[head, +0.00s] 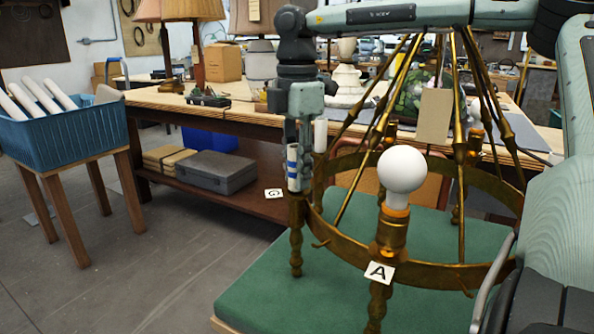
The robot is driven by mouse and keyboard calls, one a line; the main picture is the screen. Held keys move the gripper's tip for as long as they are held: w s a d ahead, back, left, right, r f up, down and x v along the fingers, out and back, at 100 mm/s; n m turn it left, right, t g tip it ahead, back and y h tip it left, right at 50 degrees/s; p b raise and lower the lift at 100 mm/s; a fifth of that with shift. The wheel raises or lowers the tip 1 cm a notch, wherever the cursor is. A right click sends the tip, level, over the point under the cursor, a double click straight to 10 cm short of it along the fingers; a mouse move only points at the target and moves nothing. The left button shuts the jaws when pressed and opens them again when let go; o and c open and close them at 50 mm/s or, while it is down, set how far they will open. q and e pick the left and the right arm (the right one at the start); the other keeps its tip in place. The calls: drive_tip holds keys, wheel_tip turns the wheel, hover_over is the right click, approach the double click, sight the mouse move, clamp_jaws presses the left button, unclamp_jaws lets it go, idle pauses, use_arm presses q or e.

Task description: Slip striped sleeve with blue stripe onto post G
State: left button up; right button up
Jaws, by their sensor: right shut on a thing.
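The striped sleeve (293,168), white with blue bands, stands upright in the head view, left of the middle. My right gripper (304,140) points down from above and is shut on its upper part. The brass post G (297,215), with its white G tag (273,194) beside it, is on the left of the brass lamp ring (345,247). The sleeve's lower end is at the top of this post; I cannot tell whether it is around the post or just above it. My left gripper is not in view.
A round white bulb (401,169) stands on the front post with tag A (380,272). A plain white sleeve (320,135) stands just behind the gripper. Slanting brass rods rise from the ring. A blue bin (65,140) with white tubes stands left. The green mat (262,300) is clear at front left.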

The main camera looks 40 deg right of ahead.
drive_tip(key=shift+f, duration=0.1)
idle(0.7)
drive_tip(key=o, duration=0.9)
drive_tip(key=shift+c, duration=0.2)
wheel_tip(320, 180, up, 12)
drive_tip(key=shift+r, duration=0.1)
